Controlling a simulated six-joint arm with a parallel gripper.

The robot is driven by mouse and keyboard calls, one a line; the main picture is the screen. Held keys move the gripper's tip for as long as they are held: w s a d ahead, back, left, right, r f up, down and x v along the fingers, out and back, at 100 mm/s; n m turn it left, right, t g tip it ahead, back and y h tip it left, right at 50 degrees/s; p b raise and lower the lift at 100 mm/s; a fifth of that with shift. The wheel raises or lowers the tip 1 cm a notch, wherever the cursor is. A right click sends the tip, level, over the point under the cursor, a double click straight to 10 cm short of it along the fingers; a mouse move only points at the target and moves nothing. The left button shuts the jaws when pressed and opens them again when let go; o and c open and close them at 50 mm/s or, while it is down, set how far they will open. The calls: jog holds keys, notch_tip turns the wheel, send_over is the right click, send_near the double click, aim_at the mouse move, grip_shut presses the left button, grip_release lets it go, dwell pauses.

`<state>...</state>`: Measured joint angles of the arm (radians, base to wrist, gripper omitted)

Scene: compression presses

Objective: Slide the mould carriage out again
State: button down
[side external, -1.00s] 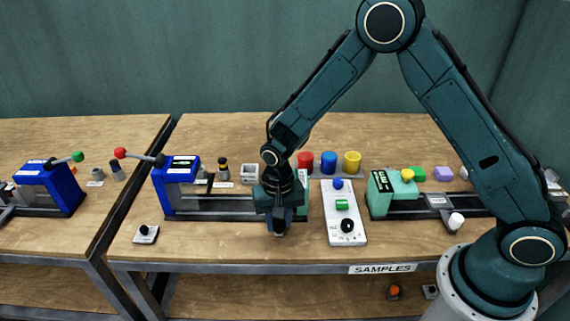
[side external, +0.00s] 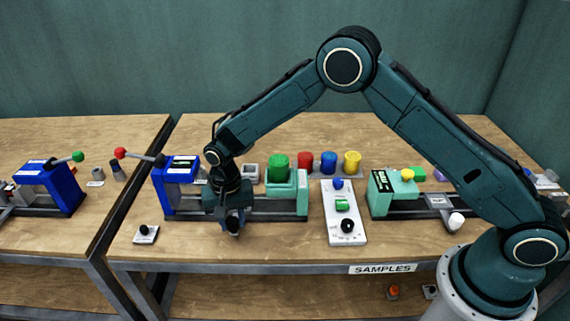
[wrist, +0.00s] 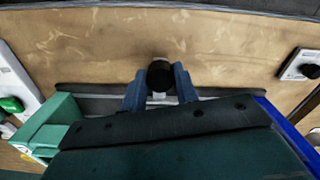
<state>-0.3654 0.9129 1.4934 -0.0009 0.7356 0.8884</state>
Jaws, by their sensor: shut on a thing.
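The press (side external: 265,216) has a dark rail running between a blue frame (side external: 180,172) at its left end and a pale green block (side external: 290,195) at its right end. My gripper (side external: 233,226) is low in front of the rail, just right of the blue frame. In the wrist view my gripper (wrist: 160,88) has its two blue fingers closed on a round black knob (wrist: 160,74), with a light stem under it. The carriage body behind the knob is hidden by my gripper and wrist. The blue frame (wrist: 290,135) and pale green block (wrist: 48,135) flank the gripper there.
A green cylinder (side external: 279,168) stands at the pale green block. Red, blue and yellow cups (side external: 328,162) stand behind. A white control panel (side external: 344,220) is to the right, before a second press (side external: 395,193). A small knob box (side external: 145,234) sits front left. Bare wood lies in front.

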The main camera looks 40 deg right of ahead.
jog(key=shift+w+a, duration=0.2)
jog(key=shift+w, duration=0.1)
jog(key=c, duration=1.1)
grip_release()
jog(key=shift+o, duration=0.2)
jog(key=shift+r, duration=0.1)
notch_tip(320, 180, up, 14)
